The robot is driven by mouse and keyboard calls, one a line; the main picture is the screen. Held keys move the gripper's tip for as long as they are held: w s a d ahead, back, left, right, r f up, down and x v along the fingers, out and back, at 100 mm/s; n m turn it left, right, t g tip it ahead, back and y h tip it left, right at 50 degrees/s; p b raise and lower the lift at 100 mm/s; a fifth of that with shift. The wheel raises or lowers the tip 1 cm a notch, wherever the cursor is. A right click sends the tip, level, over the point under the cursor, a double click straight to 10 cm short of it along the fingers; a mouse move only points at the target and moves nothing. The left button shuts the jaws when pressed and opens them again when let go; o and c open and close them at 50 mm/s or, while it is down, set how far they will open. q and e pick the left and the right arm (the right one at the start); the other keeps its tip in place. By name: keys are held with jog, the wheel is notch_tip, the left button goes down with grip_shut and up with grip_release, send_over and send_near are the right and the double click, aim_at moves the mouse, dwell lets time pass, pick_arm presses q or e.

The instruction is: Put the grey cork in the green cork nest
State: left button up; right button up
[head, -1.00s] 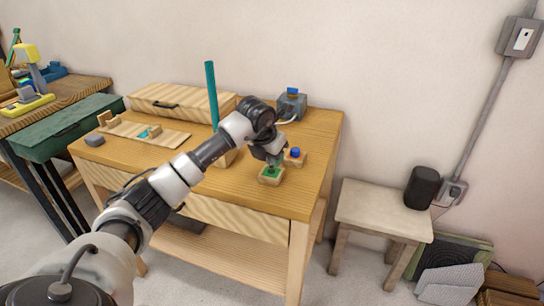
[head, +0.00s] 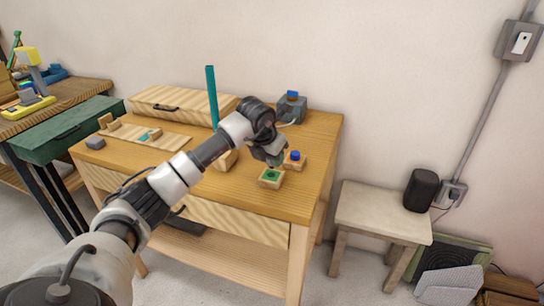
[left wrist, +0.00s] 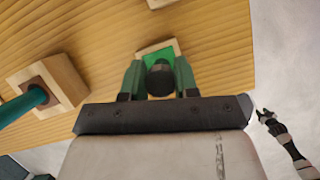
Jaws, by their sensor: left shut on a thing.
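My left gripper (head: 276,162) is just above and behind the green cork nest (head: 271,177), a small wooden block with a green top near the table's right front. In the left wrist view its two green fingers (left wrist: 159,80) are shut on the dark grey cork (left wrist: 160,78). The nest's green top (left wrist: 156,48) shows just past the cork there; I cannot tell the exact gap. In the head view the cork is hidden or too small to make out. My right gripper (left wrist: 264,116) shows small at the right of the left wrist view, away from the table.
A blue cork (head: 295,155) sits in a block (head: 297,164) close behind the green nest. A teal rod (head: 212,96) stands upright in a wooden holder (left wrist: 62,78) to the left. A grey device (head: 292,108) is at the back. The table front (head: 215,185) is clear.

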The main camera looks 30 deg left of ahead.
dwell(0.3)
pick_arm(q)
jog(key=o, duration=0.6)
jog(key=p+v, duration=0.7)
jog(key=v, duration=0.4)
dwell(0.8)
